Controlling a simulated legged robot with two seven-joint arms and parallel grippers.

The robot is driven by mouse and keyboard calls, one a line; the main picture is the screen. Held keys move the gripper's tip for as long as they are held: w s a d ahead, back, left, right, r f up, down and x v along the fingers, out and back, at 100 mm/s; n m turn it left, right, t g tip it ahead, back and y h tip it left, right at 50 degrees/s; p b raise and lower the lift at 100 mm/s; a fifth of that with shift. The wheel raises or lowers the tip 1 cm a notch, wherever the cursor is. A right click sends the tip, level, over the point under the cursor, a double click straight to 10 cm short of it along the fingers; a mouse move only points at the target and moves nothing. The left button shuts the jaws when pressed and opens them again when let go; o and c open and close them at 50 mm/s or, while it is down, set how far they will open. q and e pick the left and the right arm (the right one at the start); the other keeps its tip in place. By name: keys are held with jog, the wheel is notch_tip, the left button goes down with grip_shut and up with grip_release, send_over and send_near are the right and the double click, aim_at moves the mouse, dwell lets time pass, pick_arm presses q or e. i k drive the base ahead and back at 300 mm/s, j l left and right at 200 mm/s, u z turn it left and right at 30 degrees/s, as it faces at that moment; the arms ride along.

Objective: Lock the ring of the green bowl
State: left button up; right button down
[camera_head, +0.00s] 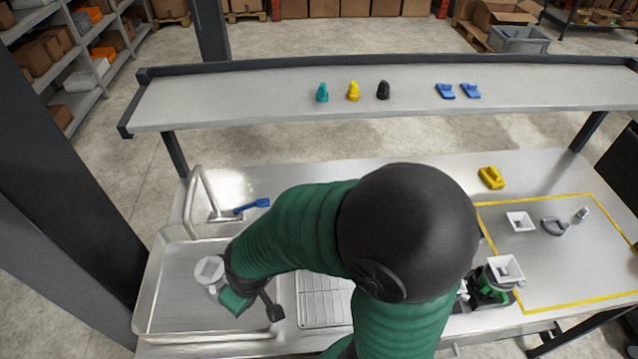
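A dispenser-like unit (488,286) with black and green parts and a white square hopper (504,268) stands right of centre, partly behind my arm's large black joint. The green part low on it (497,296) may be the green bowl. Its ring and lock state cannot be made out. A green arm of mine crosses the middle and reaches left; I take it as the left. Its gripper (250,300) is over the sink, far from the unit, beside a white cup-like piece (209,270). Whether it touches that piece or is open cannot be told. My other gripper does not show.
The sink (170,300) has a tall tap (192,205); a blue tool (252,206) lies behind. A yellow-taped area (570,290) at right holds small white and grey parts. A yellow block (491,177) lies behind it. A raised shelf (230,98) carries small coloured pieces.

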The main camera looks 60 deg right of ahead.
aim_at(521, 284)
jog(key=k+j+z, duration=0.1)
jog(key=z, duration=3.05)
jog(key=l+u, duration=0.35)
jog(key=l, duration=0.3)
jog(key=l+u, duration=0.3)
jog(key=l, duration=0.4)
jog(key=k+l+u, duration=0.1)
jog(key=l+u, duration=0.25)
jog(key=l, duration=0.3)
